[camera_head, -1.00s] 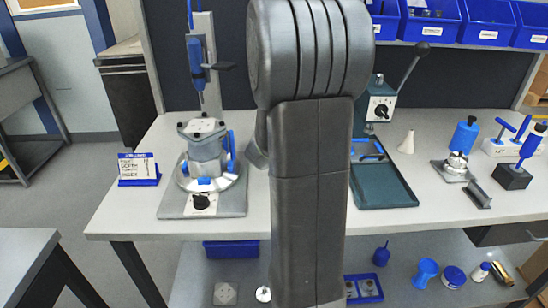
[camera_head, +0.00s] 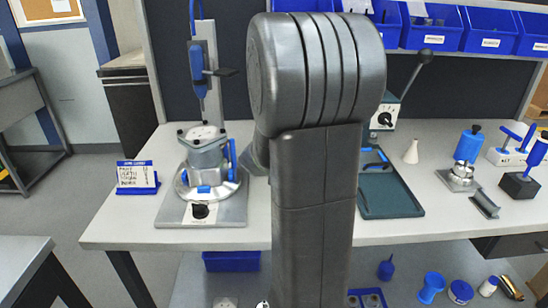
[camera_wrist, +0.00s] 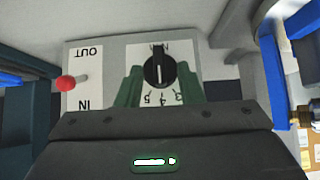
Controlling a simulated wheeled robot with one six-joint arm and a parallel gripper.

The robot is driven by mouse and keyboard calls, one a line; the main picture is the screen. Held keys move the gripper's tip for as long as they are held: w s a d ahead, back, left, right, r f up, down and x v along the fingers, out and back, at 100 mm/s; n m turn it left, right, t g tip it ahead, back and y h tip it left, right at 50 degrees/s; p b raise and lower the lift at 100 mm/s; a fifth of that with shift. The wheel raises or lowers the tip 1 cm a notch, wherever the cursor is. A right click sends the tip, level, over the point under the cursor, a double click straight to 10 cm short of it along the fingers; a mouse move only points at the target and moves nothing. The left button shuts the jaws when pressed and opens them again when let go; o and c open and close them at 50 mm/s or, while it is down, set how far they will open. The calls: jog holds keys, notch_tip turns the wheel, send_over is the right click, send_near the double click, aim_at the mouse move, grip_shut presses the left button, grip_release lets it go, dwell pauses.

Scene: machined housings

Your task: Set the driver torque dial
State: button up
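In the wrist view a round black dial knob (camera_wrist: 159,67) sits on a pale panel (camera_wrist: 110,58), seen upside down. Numerals ring the knob, and its white line stands vertical in the picture; the exact setting is too small to read. My gripper (camera_wrist: 160,88) shows two dark green fingers, spread apart, one either side of the dial, with nothing held. Whether they touch the knob I cannot tell. In the head view my arm hides the gripper. A blue driver (camera_head: 196,62) hangs on a stand at left. A black dial (camera_head: 384,118) shows right of my arm; I cannot tell whether it is the same one.
A red-tipped lever (camera_wrist: 66,83) beside IN/OUT lettering is close to the dial. A blue part (camera_wrist: 277,75) with a brass fitting stands at the wrist view's right. On the bench are a clamped housing (camera_head: 204,150), a sign (camera_head: 137,175) and a green tray (camera_head: 390,192).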

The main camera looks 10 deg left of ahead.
jog(key=p+v, duration=0.2)
jog(key=v, duration=1.1)
jog(key=shift+s+r, duration=0.25)
jog(key=shift+s, duration=0.1)
jog(key=shift+d, duration=0.1)
jog(key=b+x, duration=0.2)
jog(key=x, duration=1.2)
jog(key=shift+r, duration=0.1)
jog(key=shift+s, duration=0.1)
